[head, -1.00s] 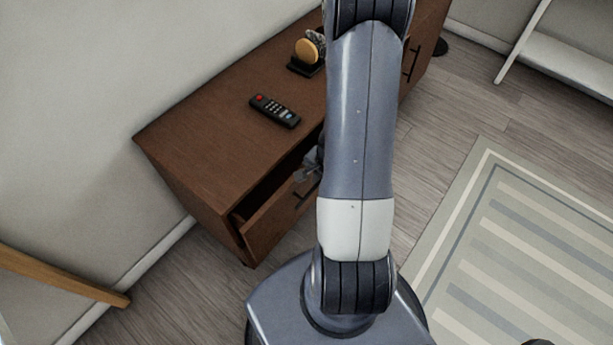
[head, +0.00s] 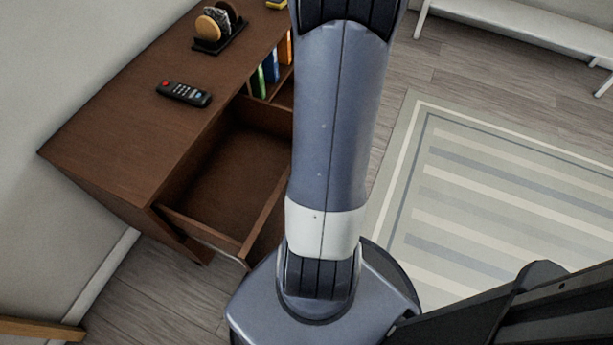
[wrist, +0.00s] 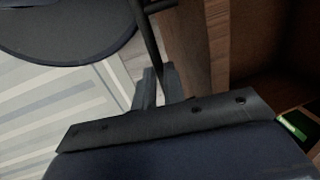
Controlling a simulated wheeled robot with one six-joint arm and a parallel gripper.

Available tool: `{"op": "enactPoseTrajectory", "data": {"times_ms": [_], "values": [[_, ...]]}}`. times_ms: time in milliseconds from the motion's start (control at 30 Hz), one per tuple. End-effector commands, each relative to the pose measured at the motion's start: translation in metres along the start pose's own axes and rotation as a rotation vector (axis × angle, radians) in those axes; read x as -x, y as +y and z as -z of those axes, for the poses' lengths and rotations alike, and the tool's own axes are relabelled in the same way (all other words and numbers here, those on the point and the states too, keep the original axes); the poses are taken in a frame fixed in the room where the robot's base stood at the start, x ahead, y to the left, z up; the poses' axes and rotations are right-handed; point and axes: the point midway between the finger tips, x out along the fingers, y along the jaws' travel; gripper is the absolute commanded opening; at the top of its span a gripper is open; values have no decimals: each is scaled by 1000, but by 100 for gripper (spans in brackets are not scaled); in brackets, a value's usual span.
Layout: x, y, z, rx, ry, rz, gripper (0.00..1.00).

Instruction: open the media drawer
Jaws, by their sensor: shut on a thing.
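The media drawer (head: 266,212) is pulled well out of the brown wooden cabinet (head: 120,130) in the head view, and the visible part of its inside is empty. In the wrist view the drawer front (wrist: 192,50) and its dark inside (wrist: 268,35) are on the right. My gripper (wrist: 155,88) is at the black bar handle (wrist: 148,35), with its fingers shut on it. In the head view the gripper and the handle are hidden behind my arm.
A remote (head: 184,94) and a coaster holder (head: 219,35) stand on the cabinet top. Several coloured books (head: 270,68) are in the open shelf beside the drawer. A striped rug (head: 490,190) lies on the floor to the right, with a white bench (head: 530,35) behind it.

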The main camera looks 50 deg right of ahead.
Motion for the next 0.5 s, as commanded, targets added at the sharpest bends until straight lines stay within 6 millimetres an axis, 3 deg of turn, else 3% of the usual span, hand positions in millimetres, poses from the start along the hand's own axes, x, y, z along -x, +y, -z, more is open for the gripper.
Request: {"op": "enactPoseTrajectory", "data": {"times_ms": [267, 300, 500], "values": [[1, 0, 0, 1, 1, 1, 0], [1, 0, 0, 1, 1, 1, 12], [0, 0, 0, 0, 1, 1, 29]]}}
